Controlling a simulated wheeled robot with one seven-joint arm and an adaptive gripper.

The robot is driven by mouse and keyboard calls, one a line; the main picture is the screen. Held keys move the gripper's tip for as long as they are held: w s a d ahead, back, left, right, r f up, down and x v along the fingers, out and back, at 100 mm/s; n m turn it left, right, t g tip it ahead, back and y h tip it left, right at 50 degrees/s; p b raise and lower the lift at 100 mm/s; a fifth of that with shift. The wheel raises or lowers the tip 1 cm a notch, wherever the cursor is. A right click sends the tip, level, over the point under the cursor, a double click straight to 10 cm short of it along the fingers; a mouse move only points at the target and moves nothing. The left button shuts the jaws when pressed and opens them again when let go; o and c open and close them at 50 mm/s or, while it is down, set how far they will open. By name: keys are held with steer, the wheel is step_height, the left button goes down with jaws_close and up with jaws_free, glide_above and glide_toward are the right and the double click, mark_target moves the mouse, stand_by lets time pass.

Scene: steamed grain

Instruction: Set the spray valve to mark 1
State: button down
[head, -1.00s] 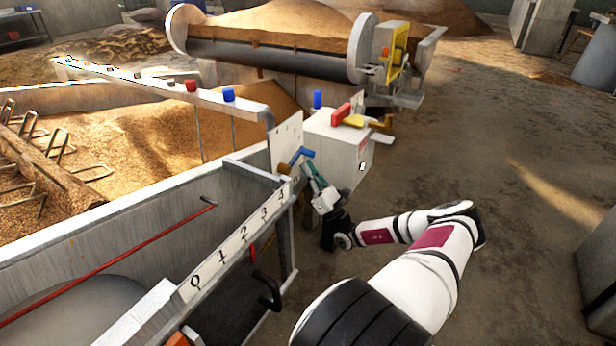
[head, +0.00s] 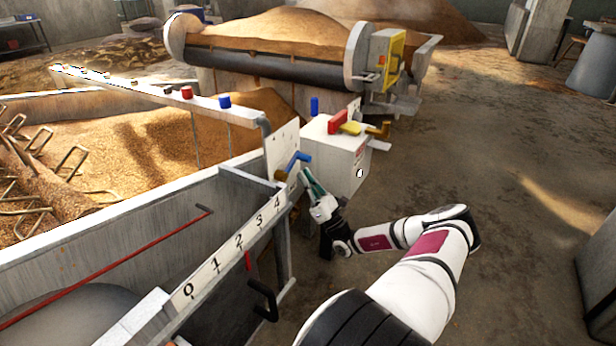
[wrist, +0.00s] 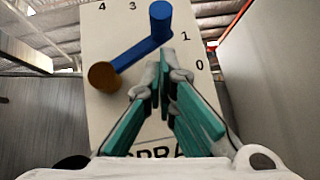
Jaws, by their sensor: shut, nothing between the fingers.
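The spray valve is a blue lever (wrist: 143,50) on a brass hub (wrist: 103,76), in front of a white plate (wrist: 104,112) in the wrist view. Marks 4, 3, 1 and 0 show on the plate. The lever slants up and right; its blue end knob (wrist: 160,18) stands between 3 and 1, where no mark shows. My gripper (wrist: 165,58) is shut and empty, its teal fingers just right of the lever, on the 1 and 0 side. I cannot tell whether they touch it. In the head view the blue lever (head: 299,158) is beside my gripper (head: 307,176).
A white box (head: 338,150) with red and yellow handles stands just behind my gripper. A grey trough with a 0-to-4 scale strip (head: 225,258) and a black hook handle (head: 264,300) lies left of my arm.

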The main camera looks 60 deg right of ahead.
steer(key=w+d+f+v, duration=0.1)
steer(key=v, duration=1)
steer(key=shift+a+f+p, duration=0.2)
steer(key=shift+a+p, duration=0.2)
steer(key=shift+a, duration=0.05)
